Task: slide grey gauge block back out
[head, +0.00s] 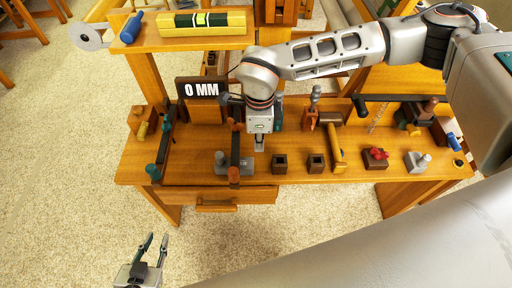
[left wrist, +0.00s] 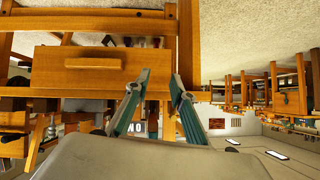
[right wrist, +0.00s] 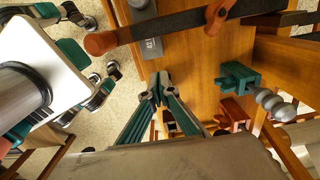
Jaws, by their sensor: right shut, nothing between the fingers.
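A grey gauge block (head: 222,169) lies near the front edge of the wooden bench. It sits by the orange-handled end of a dark bar, partly hidden beneath it. In the right wrist view the grey block (right wrist: 151,47) shows markings and the bar crosses over it. My right gripper (head: 260,147) points down at the bench, just right of the bar and apart from the block. Its fingers (right wrist: 160,88) are shut and empty. My left gripper (head: 154,246) is open and empty, low in front of the bench; its spread fingers show in the left wrist view (left wrist: 160,78).
A dark sign (head: 202,88) reads "0 MM". Small dark square holders (head: 280,163), a mallet (head: 336,150), a red-knobbed block (head: 375,158) and another grey knobbed piece (head: 418,162) stand to the right. A drawer (head: 217,200) is below. A shelf with a level (head: 202,22) is above.

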